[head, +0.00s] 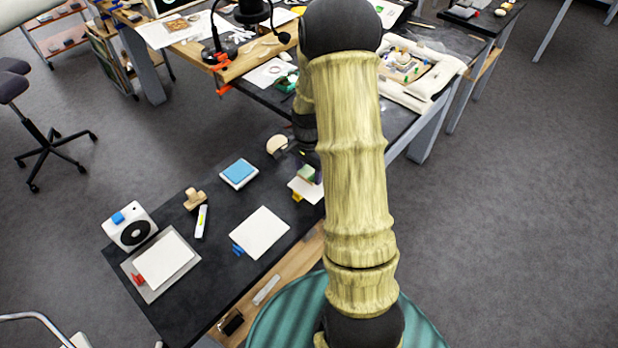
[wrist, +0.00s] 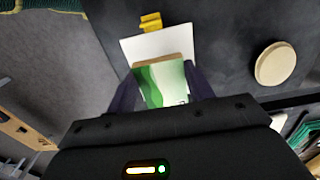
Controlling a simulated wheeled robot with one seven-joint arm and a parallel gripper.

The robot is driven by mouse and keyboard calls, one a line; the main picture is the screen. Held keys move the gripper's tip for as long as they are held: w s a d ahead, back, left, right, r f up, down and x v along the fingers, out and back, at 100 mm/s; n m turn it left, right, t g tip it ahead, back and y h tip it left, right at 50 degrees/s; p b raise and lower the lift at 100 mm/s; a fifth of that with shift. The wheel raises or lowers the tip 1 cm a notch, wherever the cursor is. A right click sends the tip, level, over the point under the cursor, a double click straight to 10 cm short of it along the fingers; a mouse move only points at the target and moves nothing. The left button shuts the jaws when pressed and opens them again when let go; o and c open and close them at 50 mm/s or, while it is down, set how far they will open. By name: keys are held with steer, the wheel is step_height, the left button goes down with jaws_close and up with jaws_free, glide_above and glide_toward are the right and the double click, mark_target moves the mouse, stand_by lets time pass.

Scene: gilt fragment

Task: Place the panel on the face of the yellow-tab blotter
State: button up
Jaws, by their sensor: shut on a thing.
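The panel (wrist: 160,82) is a small piece with a green and white face and a tan edge. My gripper (wrist: 158,88) is shut on it, with a dark finger at each side. The yellow-tab blotter (wrist: 135,48) is a white sheet with a yellow tab (wrist: 150,22); in the wrist view the panel covers its near part. I cannot tell whether the panel touches it. In the head view the panel (head: 307,173) shows greenish over the blotter (head: 302,189), left of my arm. My arm hides part of the blotter and most of the gripper there.
On the dark table stand a blue-tab blotter (head: 262,232), a red-tab blotter (head: 164,262), a blue pad (head: 239,172), a wooden stamp (head: 194,198), a marker (head: 202,221) and a white box (head: 130,227). A round wooden disc (wrist: 276,63) lies right of the yellow-tab blotter in the wrist view.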

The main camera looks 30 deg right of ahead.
mark_target(309, 174)
steer(key=shift+f, duration=1.85)
steer(key=shift+f, duration=0.2)
steer(key=o, duration=1)
steer(key=shift+o, duration=0.2)
steer(key=shift+r, duration=0.1)
step_height(309, 174, up, 12)
steer(key=shift+r, duration=0.15)
